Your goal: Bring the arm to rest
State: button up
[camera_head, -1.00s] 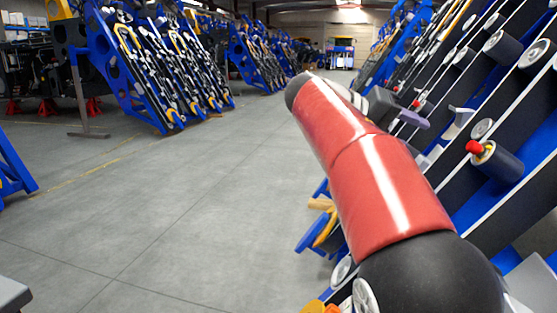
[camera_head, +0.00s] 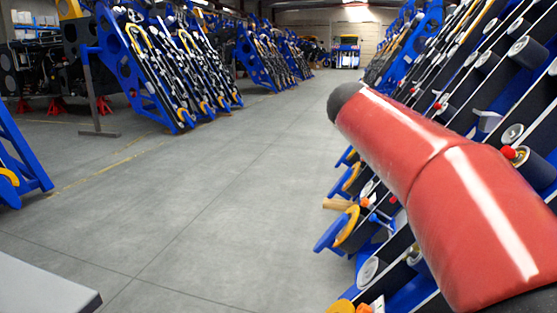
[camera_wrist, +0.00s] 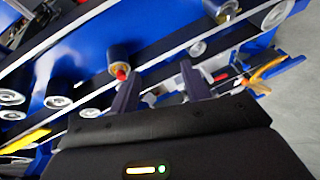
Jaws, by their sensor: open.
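My red and black arm reaches across the right side of the head view, in front of the harvester chassis (camera_head: 505,72). The chassis (camera_wrist: 165,20), with blue panels, black rails and rollers, lies beyond the fingers. A black roller with a red cap (camera_wrist: 121,62) shows just left of the fingers. I cannot tell the exact gap between the fingers and the chassis.
More blue chassis racks (camera_head: 155,65) stand along the left side. A blue frame (camera_head: 22,160) is at the left edge and a grey surface (camera_head: 45,290) at the lower left. The grey floor (camera_head: 215,180) in the middle is clear. Yellow hooks (camera_head: 348,225) stick out low on the right.

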jog(key=s+a+f+n+t+y+p, duration=0.1)
jog(key=s+a+f+y+p, duration=0.1)
jog(key=s+a+f+y, duration=0.3)
jog(key=s+a+f+n+t+y+p, duration=0.1)
jog(key=s+a+f+y, duration=0.4)
jog(key=s+f, duration=0.7)
jog(key=s+a+t+p, duration=0.1)
jog(key=s+p, duration=0.1)
jog(key=s, duration=0.2)
jog(key=shift+a+n, duration=0.3)
jog(key=shift+a, duration=0.05)
jog(key=shift+f, duration=0.1)
